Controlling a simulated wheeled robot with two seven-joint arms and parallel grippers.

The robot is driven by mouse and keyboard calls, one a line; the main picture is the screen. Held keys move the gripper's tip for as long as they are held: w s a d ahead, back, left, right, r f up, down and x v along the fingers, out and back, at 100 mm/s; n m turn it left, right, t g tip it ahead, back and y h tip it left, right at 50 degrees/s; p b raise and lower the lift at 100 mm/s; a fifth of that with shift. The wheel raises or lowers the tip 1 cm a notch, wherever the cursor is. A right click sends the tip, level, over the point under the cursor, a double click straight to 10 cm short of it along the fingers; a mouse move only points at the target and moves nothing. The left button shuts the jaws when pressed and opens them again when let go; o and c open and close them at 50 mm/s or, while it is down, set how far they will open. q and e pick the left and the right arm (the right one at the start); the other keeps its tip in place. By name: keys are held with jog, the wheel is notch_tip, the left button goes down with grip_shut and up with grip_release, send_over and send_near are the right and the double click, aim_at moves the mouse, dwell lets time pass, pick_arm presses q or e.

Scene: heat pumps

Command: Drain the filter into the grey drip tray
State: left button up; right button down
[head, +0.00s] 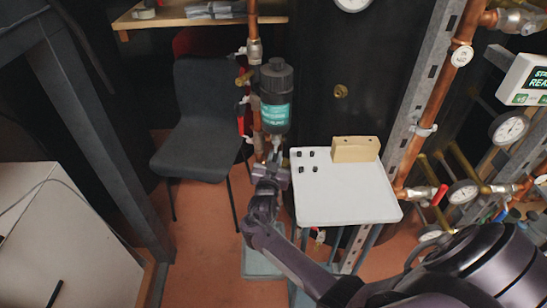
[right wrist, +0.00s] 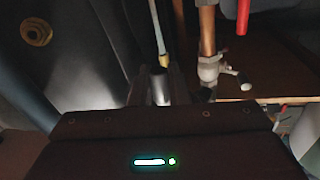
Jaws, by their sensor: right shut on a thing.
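The filter (head: 275,97) is a dark canister with a teal label, upright on the copper pipework behind the white table. My right gripper (head: 268,172) is just below it, at the small metal drain fitting (head: 276,143). In the right wrist view, the right gripper (right wrist: 160,88) is shut on a slim metal piece that runs up to a yellowish tip. The fingers hide part of it, and I cannot tell if it is turned. A grey tray (head: 262,265) lies on the floor below, partly covered by my right arm. My left gripper is not in view.
A white table (head: 345,195) with small black parts and a wooden block (head: 355,149) stands right of the gripper. A dark chair (head: 203,115) is to the left. Copper pipes (head: 425,105) with gauges stand at right. A copper pipe valve (right wrist: 210,70) is close beside the fingers.

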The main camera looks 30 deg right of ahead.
jog(key=c, duration=1.4)
grip_release()
jog(key=shift+c, duration=0.2)
jog(key=shift+s, duration=0.1)
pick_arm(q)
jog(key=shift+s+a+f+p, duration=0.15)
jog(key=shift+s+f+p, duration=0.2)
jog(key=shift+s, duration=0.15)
pick_arm(e)
jog(key=v, duration=0.7)
jog(key=shift+s+a, duration=0.25)
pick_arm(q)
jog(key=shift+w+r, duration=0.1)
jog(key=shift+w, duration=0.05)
